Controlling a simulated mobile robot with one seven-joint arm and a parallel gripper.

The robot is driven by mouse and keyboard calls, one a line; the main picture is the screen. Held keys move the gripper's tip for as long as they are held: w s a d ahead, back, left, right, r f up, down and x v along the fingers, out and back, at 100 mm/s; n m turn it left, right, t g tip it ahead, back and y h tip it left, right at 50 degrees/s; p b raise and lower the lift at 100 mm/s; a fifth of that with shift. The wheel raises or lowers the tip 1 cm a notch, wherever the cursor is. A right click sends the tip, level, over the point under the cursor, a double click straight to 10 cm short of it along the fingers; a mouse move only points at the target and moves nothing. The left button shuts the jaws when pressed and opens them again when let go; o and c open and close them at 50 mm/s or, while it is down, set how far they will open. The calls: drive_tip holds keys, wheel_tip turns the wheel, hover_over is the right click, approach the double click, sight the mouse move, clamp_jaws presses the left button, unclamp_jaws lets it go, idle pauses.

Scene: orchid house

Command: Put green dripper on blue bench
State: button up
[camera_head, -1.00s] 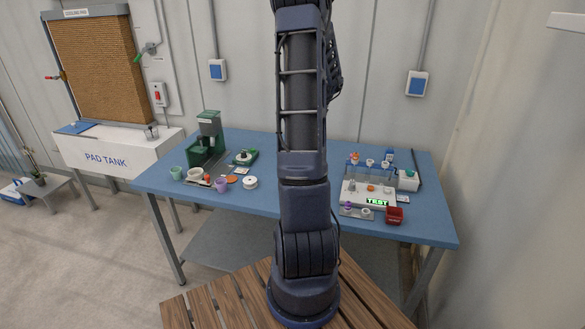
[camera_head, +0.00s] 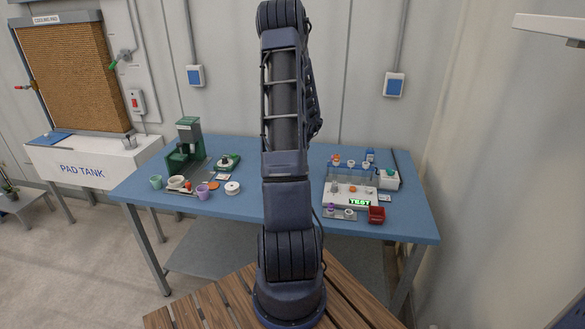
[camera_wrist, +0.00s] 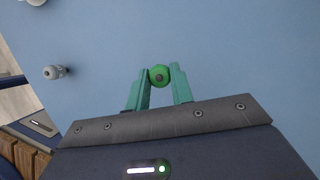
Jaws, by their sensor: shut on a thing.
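A round green dripper (camera_wrist: 159,75) with a dark centre is between the teal fingertips of my gripper (camera_wrist: 159,78) in the wrist view. The jaws are shut on it. Below it in that view is a plain blue surface (camera_wrist: 230,50), which looks like the blue bench (camera_head: 268,150). I cannot tell the height of the dripper above it. In the head view the bench stands against the wall behind my arm. My gripper and the dripper do not show in the head view.
A small grey object (camera_wrist: 55,72) lies left of the gripper in the wrist view.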

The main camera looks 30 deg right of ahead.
drive_tip(key=shift+f, duration=2.25)
drive_tip(key=shift+f, duration=0.15)
drive_tip(key=o, duration=1)
drive_tip(key=shift+c, duration=0.2)
